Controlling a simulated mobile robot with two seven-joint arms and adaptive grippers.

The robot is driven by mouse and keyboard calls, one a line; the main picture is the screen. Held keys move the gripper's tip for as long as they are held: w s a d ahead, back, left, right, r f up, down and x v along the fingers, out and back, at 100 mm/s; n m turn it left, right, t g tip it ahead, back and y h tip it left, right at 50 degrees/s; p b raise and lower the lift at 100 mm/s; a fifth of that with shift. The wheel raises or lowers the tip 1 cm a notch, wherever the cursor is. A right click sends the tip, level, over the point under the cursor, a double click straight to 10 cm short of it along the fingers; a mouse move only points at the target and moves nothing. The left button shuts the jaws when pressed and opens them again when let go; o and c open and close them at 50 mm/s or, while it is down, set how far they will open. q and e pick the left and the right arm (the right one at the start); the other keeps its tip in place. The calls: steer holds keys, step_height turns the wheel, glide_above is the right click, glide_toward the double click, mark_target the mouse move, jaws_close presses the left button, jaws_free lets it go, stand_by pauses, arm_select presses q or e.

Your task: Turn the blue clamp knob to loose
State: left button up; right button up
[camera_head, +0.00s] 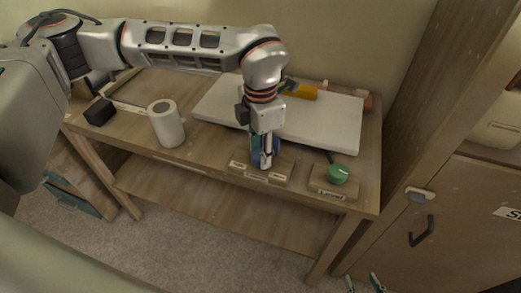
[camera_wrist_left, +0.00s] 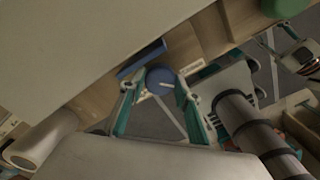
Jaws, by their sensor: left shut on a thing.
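The blue clamp knob (camera_wrist_left: 160,79) sits at the front edge of the wooden bench, with a pale pointer line across its top. In the left wrist view the line points right, roughly towards a small label (camera_wrist_left: 192,68). My left gripper (camera_wrist_left: 159,94) is shut on the knob, a finger on each side of it. In the head view the left gripper (camera_head: 265,160) comes down from above and hides much of the knob. My right gripper (camera_head: 364,285) shows only its fingertips at the bottom edge; they are apart with nothing visible between them.
A white board (camera_head: 315,122) lies on the bench behind the knob. A green knob (camera_head: 338,174) on a labelled block stands to the right. A white roll (camera_head: 166,124) and a black block (camera_head: 99,112) are to the left. A cabinet (camera_head: 455,225) stands at the right.

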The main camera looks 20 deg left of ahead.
arm_select(q)
steer(key=o, duration=1.1)
steer(key=shift+r, duration=4)
steer(key=shift+s, duration=0.1)
